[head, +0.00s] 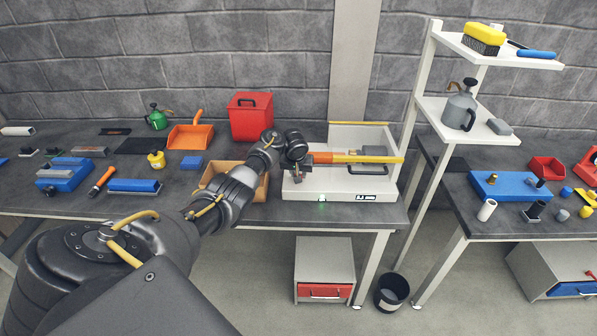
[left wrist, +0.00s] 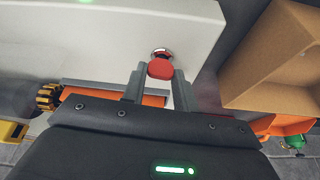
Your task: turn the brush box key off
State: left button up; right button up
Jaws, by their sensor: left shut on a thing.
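The brush box (head: 340,187) is a white box on the bench, with a lit green light (head: 322,198) on its front. In the left wrist view, its white face (left wrist: 110,35) fills the upper left. A red key (left wrist: 160,69) sits in a round chrome lock (left wrist: 160,53) on that face. My left gripper (left wrist: 159,80) has its two fingers on either side of the red key and is shut on it. In the head view my left gripper (head: 299,167) is at the box's left end, and the key is hidden there. My right gripper is not in view.
An open cardboard box (head: 257,193) stands just left, partly behind my arm. A red bin (head: 250,117) and an orange dustpan (head: 190,137) are behind. A white shelf post (head: 415,150) rises at right.

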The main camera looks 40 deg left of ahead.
pick_arm(q)
jog(key=shift+s+r+m+h+p, duration=0.1)
jog(key=shift+m+h+p, duration=0.3)
jog(key=shift+m, duration=0.4)
jog(key=shift+a+m, duration=0.1)
jog(key=shift+m, duration=0.8)
jog(key=shift+f+m+h, duration=0.2)
jog(key=shift+m+h, duration=0.4)
jog(key=shift+m, duration=0.3)
jog(key=shift+a+f+m+b, duration=0.1)
jog(key=shift+m+b, duration=0.2)
jog(key=shift+m, duration=0.2)
jog(key=m+h+b, duration=0.1)
jog(key=m+b, duration=0.3)
jog(key=b, duration=0.3)
jog(key=m+h+b, duration=0.2)
jog(key=m+b, duration=0.2)
jog(key=b, duration=0.4)
jog(key=shift+f+g, duration=0.2)
jog(key=shift+g, duration=0.1)
jog(key=shift+a+r+m+g+h+b, duration=0.1)
jog(key=shift+r+m+g+h+b, duration=0.1)
jog(key=shift+m+b, duration=0.4)
jog(key=shift+a+r+m+g+h+b, duration=0.1)
jog(key=shift+m+g+h+b, duration=0.1)
jog(key=shift+m+b, duration=0.4)
jog(key=o, duration=1)
jog(key=shift+w, duration=0.2)
